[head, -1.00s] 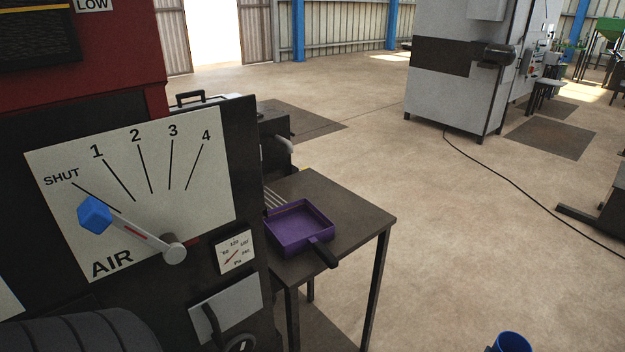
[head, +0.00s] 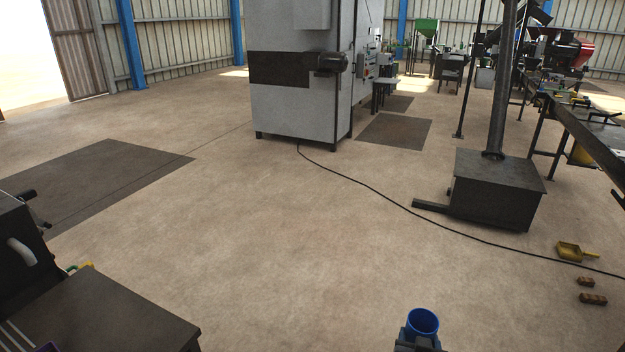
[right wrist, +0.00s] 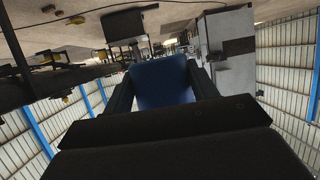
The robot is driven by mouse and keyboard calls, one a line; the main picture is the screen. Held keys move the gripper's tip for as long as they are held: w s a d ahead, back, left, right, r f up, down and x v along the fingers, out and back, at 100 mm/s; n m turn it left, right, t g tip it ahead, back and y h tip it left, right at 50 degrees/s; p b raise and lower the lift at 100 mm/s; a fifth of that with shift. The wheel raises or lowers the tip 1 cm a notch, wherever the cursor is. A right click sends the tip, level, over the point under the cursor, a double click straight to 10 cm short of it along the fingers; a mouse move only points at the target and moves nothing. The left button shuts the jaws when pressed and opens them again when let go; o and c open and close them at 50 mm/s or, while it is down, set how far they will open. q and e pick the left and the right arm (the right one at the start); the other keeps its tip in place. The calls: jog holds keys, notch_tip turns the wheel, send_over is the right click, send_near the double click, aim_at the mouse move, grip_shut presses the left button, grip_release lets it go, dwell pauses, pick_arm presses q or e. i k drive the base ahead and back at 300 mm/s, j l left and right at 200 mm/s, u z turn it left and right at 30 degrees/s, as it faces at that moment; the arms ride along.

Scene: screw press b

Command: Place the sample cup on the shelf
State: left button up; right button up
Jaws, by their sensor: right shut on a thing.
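The sample cup is a blue cup (head: 422,321) at the bottom of the head view, upright with its open top showing. My right gripper (head: 420,342) is shut on it; only the top of the gripper shows at the frame's edge. In the right wrist view the blue cup (right wrist: 160,84) sits between the two dark fingers of my right gripper (right wrist: 162,95). What is inside the cup cannot be told. I cannot make out a shelf for the cup with certainty. My left gripper is in neither view.
A dark table (head: 105,315) stands at the lower left. A large grey cabinet (head: 295,95) is at the back. A black stove-like box (head: 495,190) with a pipe stands right. A cable (head: 400,205) crosses the floor. A yellow scoop (head: 570,251) lies right. The middle floor is clear.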

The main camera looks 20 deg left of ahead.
aim_at(53, 298)
jog(key=i, duration=1.6)
jog(key=i+u, duration=0.15)
jog(key=i, duration=0.3)
jog(key=i+l+u, duration=0.15)
jog(key=i, duration=0.3)
jog(key=i+l+u, duration=0.15)
jog(key=i, duration=0.3)
jog(key=u, duration=2.2)
jog(key=j+u, duration=0.1)
jog(key=u, duration=0.7)
jog(key=j+u, duration=0.1)
jog(key=u, duration=0.3)
jog(key=i+j, duration=0.15)
jog(key=j, duration=0.2)
jog(key=i+j, duration=0.2)
jog(key=j, duration=0.15)
jog(key=i+j, duration=0.15)
jog(key=j, duration=0.25)
jog(key=u, duration=0.05)
